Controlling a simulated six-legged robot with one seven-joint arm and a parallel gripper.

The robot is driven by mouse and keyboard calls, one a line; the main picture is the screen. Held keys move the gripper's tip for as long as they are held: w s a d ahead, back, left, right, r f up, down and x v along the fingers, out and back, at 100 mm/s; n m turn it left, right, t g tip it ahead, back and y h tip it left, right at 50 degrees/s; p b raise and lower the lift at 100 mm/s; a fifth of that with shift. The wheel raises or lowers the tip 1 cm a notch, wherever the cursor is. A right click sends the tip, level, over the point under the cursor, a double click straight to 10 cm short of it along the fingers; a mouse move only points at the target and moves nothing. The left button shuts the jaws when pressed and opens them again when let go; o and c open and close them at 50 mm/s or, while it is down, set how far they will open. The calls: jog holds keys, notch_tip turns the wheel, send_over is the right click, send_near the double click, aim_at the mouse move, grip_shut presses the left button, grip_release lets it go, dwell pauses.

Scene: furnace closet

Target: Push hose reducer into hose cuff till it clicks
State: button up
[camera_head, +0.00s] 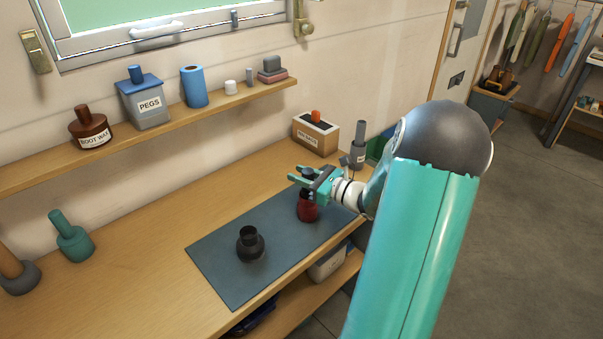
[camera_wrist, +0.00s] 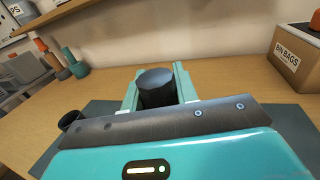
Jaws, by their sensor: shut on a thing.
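My gripper (camera_head: 305,176) is over the right part of the grey mat, its fingers on both sides of a dark cylinder. This appears to be the top of the hose reducer (camera_wrist: 157,84), whose red lower part (camera_head: 307,211) shows below the fingers. I cannot tell whether its foot touches the mat. The hose cuff appears to be the black stepped piece (camera_head: 250,243) standing upright on the mat, to the left of and apart from my gripper. Its open dark mouth shows at the left edge of my gripper in the wrist view (camera_wrist: 70,121).
The mat (camera_head: 215,262) lies on a wooden bench with clear room left of it. A bin-bags box (camera_head: 315,136) and a grey bottle-like item (camera_head: 358,152) stand behind my gripper. A green plunger-like item (camera_head: 70,240) is at the left. A shelf (camera_head: 150,123) runs along the wall.

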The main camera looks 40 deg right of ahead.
jog(key=shift+f, duration=1.2)
jog(key=o, duration=1)
jog(key=shift+o, duration=0.2)
jog(key=shift+s, duration=0.1)
jog(key=v, duration=0.7)
jog(key=shift+s, duration=0.4)
jog(key=shift+d, duration=0.15)
